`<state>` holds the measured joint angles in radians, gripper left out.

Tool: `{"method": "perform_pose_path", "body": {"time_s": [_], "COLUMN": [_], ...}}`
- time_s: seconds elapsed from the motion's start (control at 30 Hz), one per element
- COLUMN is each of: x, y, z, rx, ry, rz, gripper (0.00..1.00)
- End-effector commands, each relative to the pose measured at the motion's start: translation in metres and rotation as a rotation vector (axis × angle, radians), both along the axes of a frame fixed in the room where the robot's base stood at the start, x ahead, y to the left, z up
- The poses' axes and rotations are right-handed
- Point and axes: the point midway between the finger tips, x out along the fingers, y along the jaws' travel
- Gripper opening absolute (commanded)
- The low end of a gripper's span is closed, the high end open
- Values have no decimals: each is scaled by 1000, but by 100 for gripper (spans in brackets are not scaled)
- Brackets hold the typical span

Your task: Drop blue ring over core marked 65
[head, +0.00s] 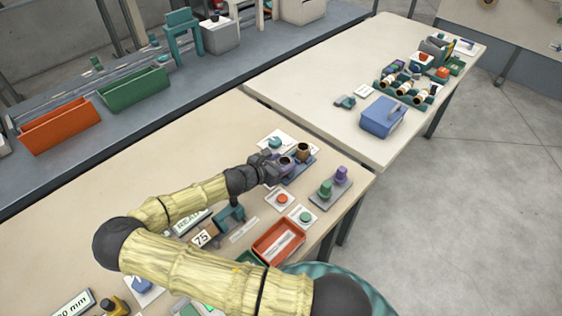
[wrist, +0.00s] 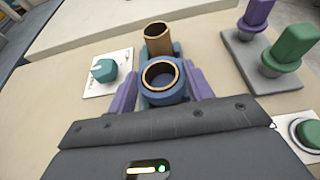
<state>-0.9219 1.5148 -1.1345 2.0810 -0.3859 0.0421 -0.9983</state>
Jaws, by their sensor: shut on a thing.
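My gripper (wrist: 162,92) has its purple fingers on either side of the blue ring (wrist: 165,97) and is shut on it. A brown core with a tan rim (wrist: 161,75) shows inside the ring, so the ring appears to be around its upper end. How far down the ring sits is hidden. A second brown core (wrist: 158,40) stands upright just behind, apart from the ring. In the head view my gripper (head: 274,170) is at the blue base (head: 303,168) that bears the cores. No mark 65 is readable on either core.
A teal knob (wrist: 104,70) on a white plate is left of the cores. A grey block (wrist: 262,68) with purple and green pegs stands to the right. In the head view, an orange tray (head: 262,254) and red and green buttons lie nearer. A second table (head: 320,85) stands behind.

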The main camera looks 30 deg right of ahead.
Motion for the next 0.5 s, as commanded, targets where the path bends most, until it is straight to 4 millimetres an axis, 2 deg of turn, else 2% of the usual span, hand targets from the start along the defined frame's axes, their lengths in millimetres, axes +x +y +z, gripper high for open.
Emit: {"method": "perform_pose_path", "body": {"time_s": [0.3, 0.33, 0.43, 0.5], "x": [0, 0, 0, 0], "y": [0, 0, 0, 0], "z": [-1, -1, -1, -1], "rx": [0, 0, 0, 0], "ry": [0, 0, 0, 0], "rz": [0, 0, 0, 0], "gripper": [27, 55, 75, 77]}}
